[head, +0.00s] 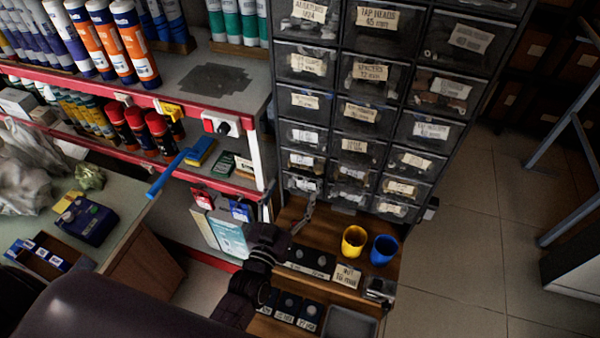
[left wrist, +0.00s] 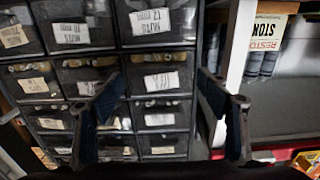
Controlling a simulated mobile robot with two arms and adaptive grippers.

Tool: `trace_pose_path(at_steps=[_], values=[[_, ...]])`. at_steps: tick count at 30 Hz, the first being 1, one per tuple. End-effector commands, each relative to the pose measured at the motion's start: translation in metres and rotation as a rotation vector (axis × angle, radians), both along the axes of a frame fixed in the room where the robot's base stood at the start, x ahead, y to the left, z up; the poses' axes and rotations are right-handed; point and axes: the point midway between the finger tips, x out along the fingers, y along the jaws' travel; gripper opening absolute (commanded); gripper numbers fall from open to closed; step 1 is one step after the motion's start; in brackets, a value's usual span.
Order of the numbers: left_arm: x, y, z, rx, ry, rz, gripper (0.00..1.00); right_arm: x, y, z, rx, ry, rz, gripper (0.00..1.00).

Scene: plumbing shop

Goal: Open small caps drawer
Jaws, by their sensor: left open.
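The cabinet of small clear-fronted drawers (head: 355,145) stands upright in the head view, with several rows of paper labels. Most labels are too small or blurred to read, so I cannot tell which drawer is the small caps one. All visible drawers look shut. My left gripper (head: 290,208) is open and empty, in front of the cabinet's lower left corner. In the left wrist view its two fingers (left wrist: 162,105) are spread wide, with labelled drawer fronts (left wrist: 160,82) beyond and between them. No drawer is visibly held. My right gripper is not in view.
Below the cabinet, a wooden ledge holds a yellow cup (head: 354,241), a blue cup (head: 383,249) and small dark labelled boxes. Red-edged shelves (head: 200,95) with tubes and cans stand close on the left. Tiled floor (head: 455,235) on the right is clear.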

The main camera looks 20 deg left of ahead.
Motion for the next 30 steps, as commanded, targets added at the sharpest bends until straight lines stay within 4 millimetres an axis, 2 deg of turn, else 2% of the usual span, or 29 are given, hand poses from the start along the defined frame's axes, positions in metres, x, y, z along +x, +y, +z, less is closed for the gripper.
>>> trace_pose_path(at_steps=[1, 3, 7, 10, 16, 22, 23, 30], values=[[0.01, 0.0, 0.003, 0.0, -0.003, 0.0, 0.7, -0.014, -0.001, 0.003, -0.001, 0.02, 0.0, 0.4], [0.02, -0.001, 0.003, 0.0, -0.002, 0.0, 0.7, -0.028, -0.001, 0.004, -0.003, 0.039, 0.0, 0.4], [0.038, -0.001, 0.002, 0.0, -0.001, -0.001, 0.7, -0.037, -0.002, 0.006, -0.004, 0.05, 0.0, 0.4], [0.047, -0.002, 0.001, 0.0, 0.0, -0.001, 0.7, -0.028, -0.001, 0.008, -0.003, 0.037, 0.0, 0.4], [0.055, -0.002, 0.0, 0.0, 0.001, -0.001, 0.7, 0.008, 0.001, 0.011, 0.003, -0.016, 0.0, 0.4], [0.055, -0.002, 0.0, 0.0, 0.001, -0.001, 0.7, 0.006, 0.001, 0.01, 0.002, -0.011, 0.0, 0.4], [0.055, -0.002, 0.0, 0.0, 0.001, -0.001, 0.68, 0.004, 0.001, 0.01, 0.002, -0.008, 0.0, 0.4], [0.055, -0.002, 0.0, 0.0, 0.001, -0.001, 0.42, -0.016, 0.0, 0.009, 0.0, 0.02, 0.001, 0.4]])
